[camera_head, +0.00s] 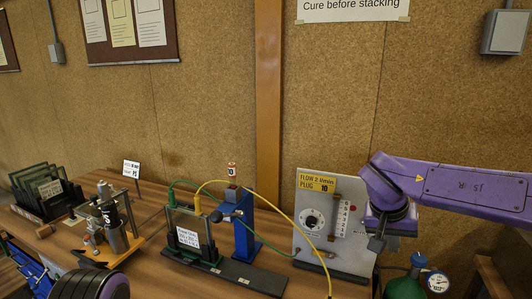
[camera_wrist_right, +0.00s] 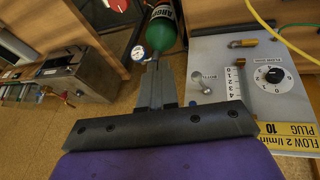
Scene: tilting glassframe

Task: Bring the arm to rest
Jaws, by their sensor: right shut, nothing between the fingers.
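My right arm comes in from the right in the head view. Its gripper (camera_head: 376,243) points down in front of the right edge of the flow panel (camera_head: 308,235). In the right wrist view the two grey fingers (camera_wrist_right: 156,85) are together, with nothing between them. The flow panel, with its dial and scale, also shows at the right of that view (camera_wrist_right: 215,60). Part of my left arm, purple with black ribs, shows at the bottom left of the head view; its fingers cannot be made out clearly.
A green gas cylinder (camera_head: 405,286) with a gauge (camera_head: 437,281) stands below my right gripper. A glass frame with a label (camera_head: 190,237) stands beside a blue stand (camera_head: 246,225). Green and yellow leads run from it. A dark rack of panes (camera_head: 45,192) stands at far left.

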